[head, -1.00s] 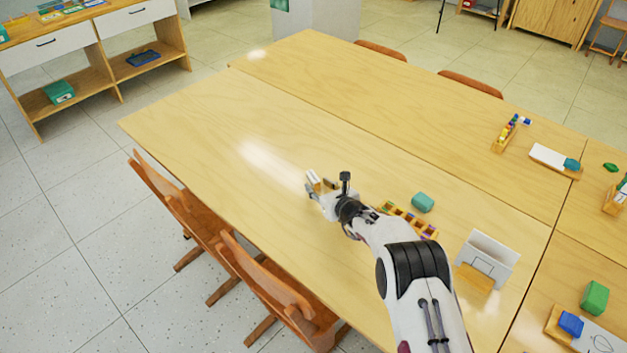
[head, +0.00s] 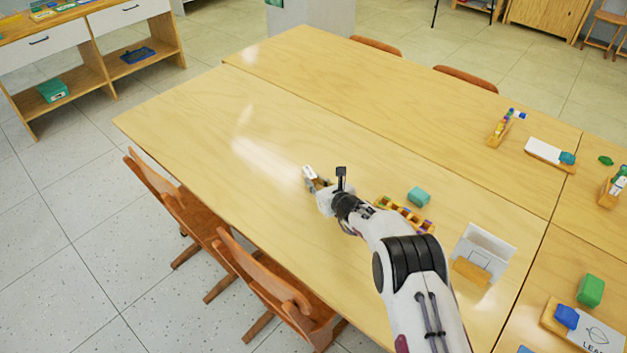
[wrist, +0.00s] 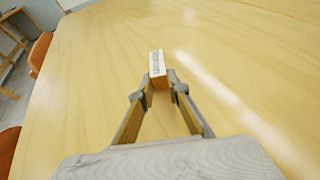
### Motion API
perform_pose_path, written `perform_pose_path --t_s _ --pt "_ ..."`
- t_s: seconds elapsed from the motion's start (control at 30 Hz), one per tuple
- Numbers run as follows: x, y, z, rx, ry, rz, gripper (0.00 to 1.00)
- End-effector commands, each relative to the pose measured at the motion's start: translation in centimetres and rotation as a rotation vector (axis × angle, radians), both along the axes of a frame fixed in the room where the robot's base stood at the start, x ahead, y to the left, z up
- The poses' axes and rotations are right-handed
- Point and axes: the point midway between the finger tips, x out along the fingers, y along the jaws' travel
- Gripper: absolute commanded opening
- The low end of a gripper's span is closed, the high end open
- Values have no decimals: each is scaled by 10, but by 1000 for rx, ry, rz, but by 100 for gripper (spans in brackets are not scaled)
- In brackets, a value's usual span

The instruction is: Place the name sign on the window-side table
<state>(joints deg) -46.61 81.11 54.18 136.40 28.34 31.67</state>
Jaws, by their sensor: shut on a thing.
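The name sign (wrist: 157,66) is a small white plate with dark lettering on a wooden base, seen in the wrist view between my fingertips. In the head view it shows as a small white piece (head: 309,172) at the tip of my gripper (head: 317,186). My gripper is shut on the sign, with one finger on each side of its base. The sign is over the near half of the large pale wooden table (head: 230,115). I cannot tell whether its base touches the tabletop.
A wooden tray of coloured pieces (head: 395,209), a teal block (head: 418,196) and a white holder (head: 486,245) stand to the right of the gripper. Wooden chairs (head: 265,270) line the near edge. The tabletop's left part is clear.

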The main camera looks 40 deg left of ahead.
Motion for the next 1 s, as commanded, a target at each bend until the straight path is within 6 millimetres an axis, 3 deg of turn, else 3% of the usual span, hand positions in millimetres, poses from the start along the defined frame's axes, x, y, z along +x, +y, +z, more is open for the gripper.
perform_pose_path --t_s 0.27,0.8,1.0 --pt "0 0 15 2 -1 0 0" --pt "0 0 79 1 -2 0 0" --pt "0 0 95 1 -1 1 0"
